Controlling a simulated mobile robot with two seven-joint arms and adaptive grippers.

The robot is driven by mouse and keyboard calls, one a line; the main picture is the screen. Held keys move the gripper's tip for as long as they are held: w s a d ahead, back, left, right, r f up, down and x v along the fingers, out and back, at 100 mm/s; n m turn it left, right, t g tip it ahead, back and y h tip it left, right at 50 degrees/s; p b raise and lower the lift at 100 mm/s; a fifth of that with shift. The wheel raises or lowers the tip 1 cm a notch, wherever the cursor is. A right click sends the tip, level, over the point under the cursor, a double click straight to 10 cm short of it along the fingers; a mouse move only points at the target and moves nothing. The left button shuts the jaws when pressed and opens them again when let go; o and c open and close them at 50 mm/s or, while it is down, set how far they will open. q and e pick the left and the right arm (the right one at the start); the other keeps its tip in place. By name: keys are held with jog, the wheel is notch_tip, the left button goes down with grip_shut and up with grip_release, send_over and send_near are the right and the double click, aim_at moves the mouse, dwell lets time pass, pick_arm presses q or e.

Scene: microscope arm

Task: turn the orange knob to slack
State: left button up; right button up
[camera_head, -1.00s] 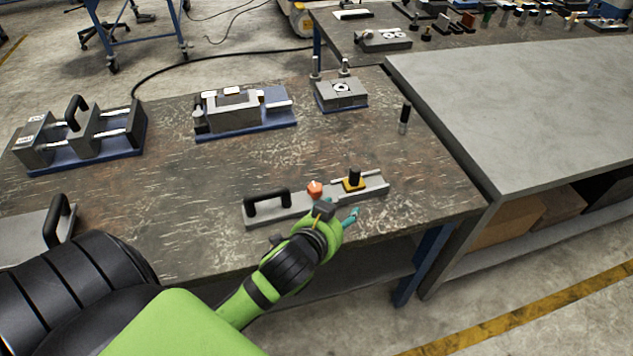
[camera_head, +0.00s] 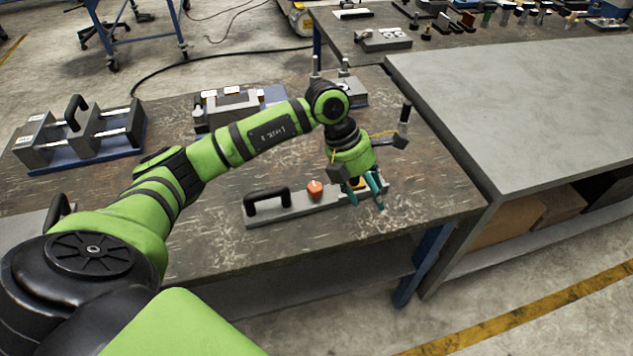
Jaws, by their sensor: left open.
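The orange knob (camera_head: 315,189) stands on a long grey metal bar (camera_head: 296,208) near the table's front edge. A black arched handle (camera_head: 267,199) is fixed at the bar's left end. My left gripper (camera_head: 368,194) points down over the bar's right part, to the right of the orange knob and apart from it. Its teal fingers are open, with nothing seen between them. The gripper hides most of the yellow and black piece (camera_head: 357,184) on the bar. My right gripper does not show.
Behind the bar stand a grey fixture on a blue base (camera_head: 84,140) and a second one (camera_head: 230,105), partly behind my left arm. A black upright pin (camera_head: 405,113) stands close beyond the gripper. A grey table (camera_head: 520,100) adjoins at right.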

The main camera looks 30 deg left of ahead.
aim_at(316, 186)
pick_arm(q)
jog(key=a+y, duration=0.1)
jog(key=a, duration=0.3)
jog(key=a+r+y, duration=0.1)
jog(key=a+y, duration=0.1)
jog(key=a, duration=0.2)
jog(key=a+n+g+y, duration=0.1)
jog(key=a, duration=0.3)
jog(key=shift+r+y, duration=0.15)
jog(key=shift+y, duration=0.25)
jog(key=shift+s+a, duration=0.15)
jog(key=shift+a, duration=0.2)
notch_tip(316, 186, down, 6)
jog(key=shift+r+p, duration=0.1)
jog(key=shift+p, duration=0.9)
jog(key=shift+f, duration=0.5)
jog(key=c, duration=1.2)
